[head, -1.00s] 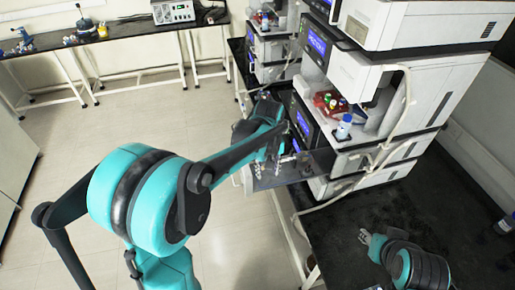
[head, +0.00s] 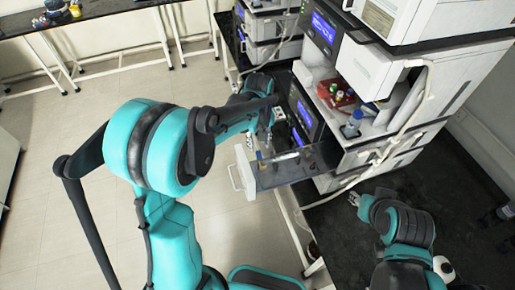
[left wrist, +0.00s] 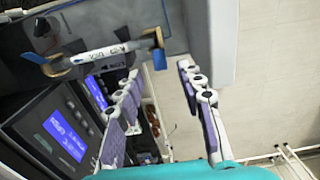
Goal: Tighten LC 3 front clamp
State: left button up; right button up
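A white column (left wrist: 100,52) with printed text lies across the open front compartment of an instrument stack in the left wrist view. Each end sits in a blue-and-tan clamp, one at the left (left wrist: 50,66) and one at the right (left wrist: 153,48). In the head view the column (head: 286,156) lies in the pulled-out clear drawer (head: 300,172). My left gripper (left wrist: 158,85) is open and empty, its fingers short of the column and its right clamp. It also shows in the head view (head: 268,130). My right gripper (head: 362,203) is low over the black bench; its opening is too small to tell.
The drawer's white handle (head: 234,178) juts out over the floor. Bottles stand in a red tray (head: 338,95) above. A pale tube (head: 408,125) hangs down the stack front. Another stack (head: 270,25) stands behind. The black bench (head: 440,185) has free room near the stack.

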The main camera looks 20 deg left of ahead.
aim_at(259, 153)
pick_arm(q)
notch_tip(259, 153, down, 5)
jog(key=shift+w+f, duration=0.15)
grip_shut()
